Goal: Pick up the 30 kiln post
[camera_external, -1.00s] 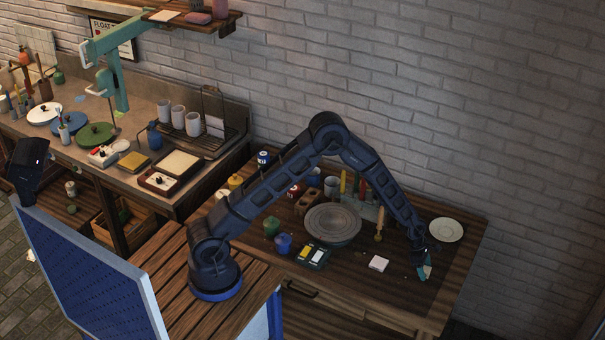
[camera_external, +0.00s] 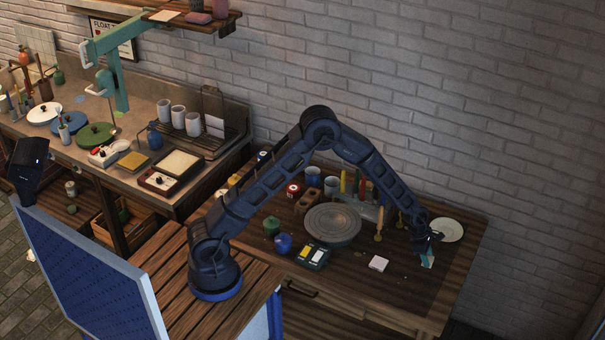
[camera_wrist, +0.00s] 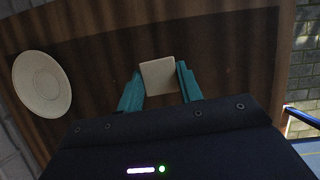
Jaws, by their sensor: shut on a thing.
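A cream square-ended block, which I take as the kiln post (camera_wrist: 158,76), sits between the teal fingertips in the wrist view. No number is readable on it. My gripper (camera_wrist: 159,80) is shut on it, one finger touching each side. In the external view my gripper (camera_external: 427,260) is at the right part of the brown table, just in front of the white plate (camera_external: 447,230); the held post is too small there to make out clearly. The post appears held above the tabletop, though the gap is hard to judge.
The plate also shows at left in the wrist view (camera_wrist: 42,84). A grey round wheel (camera_external: 332,224), upright tools, and small jars (camera_external: 283,242) stand further left. The front right tabletop is bare.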

